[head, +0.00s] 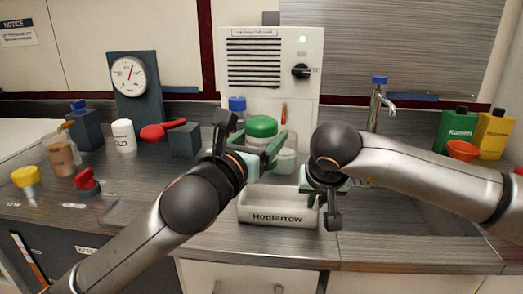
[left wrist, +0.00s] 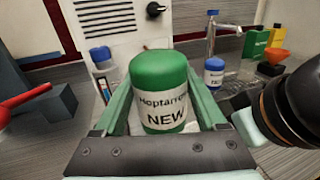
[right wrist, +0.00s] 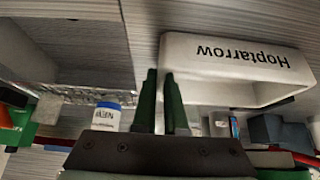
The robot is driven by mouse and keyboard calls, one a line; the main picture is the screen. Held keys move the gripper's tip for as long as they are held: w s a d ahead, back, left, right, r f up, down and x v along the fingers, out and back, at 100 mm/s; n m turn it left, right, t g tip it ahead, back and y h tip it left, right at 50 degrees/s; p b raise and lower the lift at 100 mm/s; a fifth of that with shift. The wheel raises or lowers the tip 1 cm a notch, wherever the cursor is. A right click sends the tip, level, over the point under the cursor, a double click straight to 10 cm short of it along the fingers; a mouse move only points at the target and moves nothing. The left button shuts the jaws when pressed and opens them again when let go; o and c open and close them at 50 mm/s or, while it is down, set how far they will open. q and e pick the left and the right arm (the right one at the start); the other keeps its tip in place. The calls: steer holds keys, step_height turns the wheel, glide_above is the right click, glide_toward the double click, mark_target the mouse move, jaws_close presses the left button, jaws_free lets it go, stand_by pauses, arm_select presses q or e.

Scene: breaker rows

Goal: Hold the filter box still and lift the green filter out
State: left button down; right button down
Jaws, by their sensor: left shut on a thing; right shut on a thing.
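The green filter (head: 262,126), a green-topped cylinder with a white label, shows large in the left wrist view (left wrist: 160,75), labelled "Hoptarrow NEW". My left gripper (left wrist: 160,90) is shut on it, one finger on each side. The filter appears upright, above and behind the filter box in the head view. The filter box (head: 278,217) is a white open tray marked "Hoptarrow"; its visible inside looks empty. It also shows in the right wrist view (right wrist: 240,55). My right gripper (right wrist: 161,75) is shut on the box's side wall; its fingertips are mostly hidden in the head view.
A white panel with a knob (head: 300,71) stands behind. A tap (head: 375,105), green and yellow bottles and an orange funnel (head: 463,150) are at right.

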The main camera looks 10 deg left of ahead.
steer(key=c, duration=0.9)
jaws_free()
